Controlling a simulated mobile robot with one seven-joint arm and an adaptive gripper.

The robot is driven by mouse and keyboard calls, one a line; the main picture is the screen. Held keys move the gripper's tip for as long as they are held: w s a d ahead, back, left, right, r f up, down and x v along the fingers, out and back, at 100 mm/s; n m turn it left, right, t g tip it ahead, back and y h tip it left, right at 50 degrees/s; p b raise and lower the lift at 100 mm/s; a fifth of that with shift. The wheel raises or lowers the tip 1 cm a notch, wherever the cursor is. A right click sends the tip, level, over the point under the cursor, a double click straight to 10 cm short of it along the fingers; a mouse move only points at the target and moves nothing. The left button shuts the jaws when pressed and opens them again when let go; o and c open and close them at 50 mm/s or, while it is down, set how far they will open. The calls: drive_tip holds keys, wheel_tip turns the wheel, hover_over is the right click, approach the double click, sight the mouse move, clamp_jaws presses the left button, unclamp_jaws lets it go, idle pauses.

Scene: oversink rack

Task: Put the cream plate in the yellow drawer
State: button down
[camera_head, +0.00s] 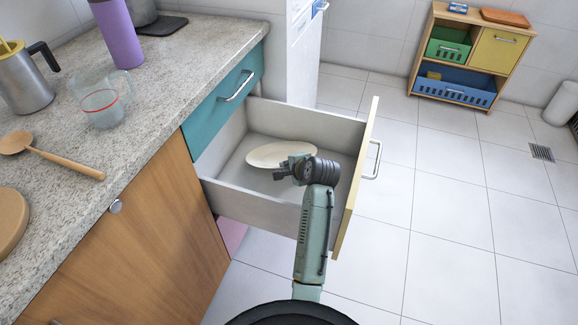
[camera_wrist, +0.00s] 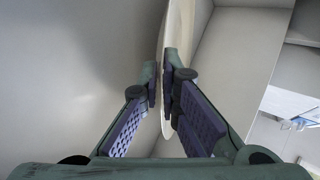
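The cream plate (camera_head: 268,154) is inside the open yellow-fronted drawer (camera_head: 357,180), roughly level, towards the back. I cannot tell whether it touches the drawer floor. My gripper (camera_head: 284,170) reaches over the drawer's near side wall to the plate's near right edge. In the wrist view the plate (camera_wrist: 178,25) shows nearly edge-on, and its rim passes between the fingertips of my gripper (camera_wrist: 161,80). The fingers are closed on the rim with a narrow gap. Part of the plate is hidden behind the right finger and, in the head view, behind my gripper.
A teal drawer (camera_head: 222,105) is shut at the left, under the granite counter (camera_head: 165,85). A glass measuring cup (camera_head: 101,108), a wooden spoon (camera_head: 55,157) and a purple bottle (camera_head: 117,35) are on the counter. A low shelf (camera_head: 470,50) stands far right. The floor right of the drawer is clear.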

drive_tip(key=c, duration=1.8)
unclamp_jaws()
drive_tip(key=shift+r, duration=0.15)
drive_tip(key=p+v, duration=1.1)
drive_tip(key=v, duration=0.1)
